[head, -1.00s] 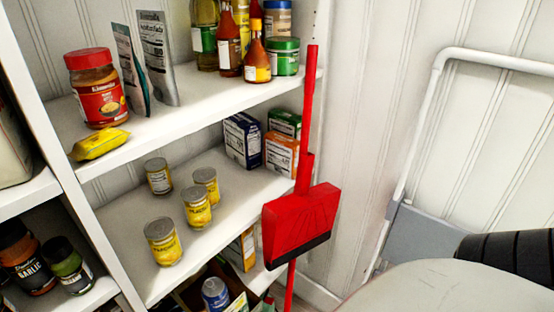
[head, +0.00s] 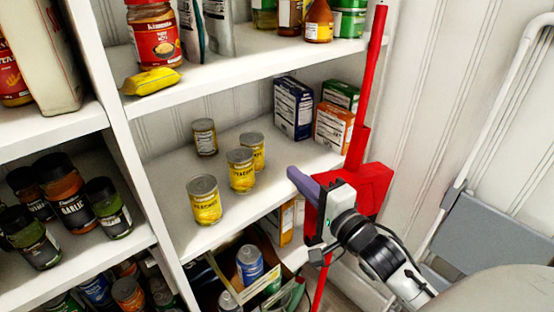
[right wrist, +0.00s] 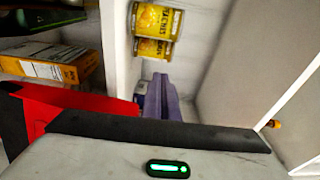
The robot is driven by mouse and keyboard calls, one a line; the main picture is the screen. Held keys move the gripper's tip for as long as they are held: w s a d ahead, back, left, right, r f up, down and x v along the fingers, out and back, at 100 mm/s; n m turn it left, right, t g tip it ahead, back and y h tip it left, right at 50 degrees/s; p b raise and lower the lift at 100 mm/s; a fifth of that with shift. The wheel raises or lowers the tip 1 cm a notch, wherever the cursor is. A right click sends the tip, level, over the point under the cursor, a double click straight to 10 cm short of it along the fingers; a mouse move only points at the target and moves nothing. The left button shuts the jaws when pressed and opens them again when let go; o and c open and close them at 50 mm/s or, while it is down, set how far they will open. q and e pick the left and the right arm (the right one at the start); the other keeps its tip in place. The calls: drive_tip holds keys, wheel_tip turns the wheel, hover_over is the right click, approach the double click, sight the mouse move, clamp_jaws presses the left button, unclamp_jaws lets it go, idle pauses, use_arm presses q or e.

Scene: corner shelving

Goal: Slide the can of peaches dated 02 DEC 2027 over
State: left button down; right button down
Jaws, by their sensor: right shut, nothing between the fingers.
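Several small yellow cans with grey lids stand upright on the middle shelf (head: 185,235) in the head view. One is in front (head: 204,203), two close together are to its right (head: 241,172) (head: 252,150), and one is at the back left with its pale label side showing (head: 204,138). No date is readable, so I cannot tell which is dated 02 DEC 2027. My right gripper (head: 297,180), with purple fingers, is shut and empty at the shelf's right front, apart from the cans. The right wrist view shows its fingers (right wrist: 162,95) and two cans beyond (right wrist: 158,20) (right wrist: 153,47). My left gripper is out of view.
A red dustpan (head: 372,185) on a red pole hangs right beside my right gripper. Blue (head: 293,108) and orange boxes (head: 333,128) stand at the shelf's back right. An upper shelf (head: 230,72) overhangs the cans. The shelf between the cans and the boxes is bare.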

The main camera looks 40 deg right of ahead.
drive_tip(key=w, duration=0.8)
drive_tip(key=shift+w+d+r, duration=0.15)
drive_tip(key=shift+w+d, duration=0.15)
drive_tip(key=shift+d, duration=0.1)
drive_tip(key=shift+w, duration=0.7)
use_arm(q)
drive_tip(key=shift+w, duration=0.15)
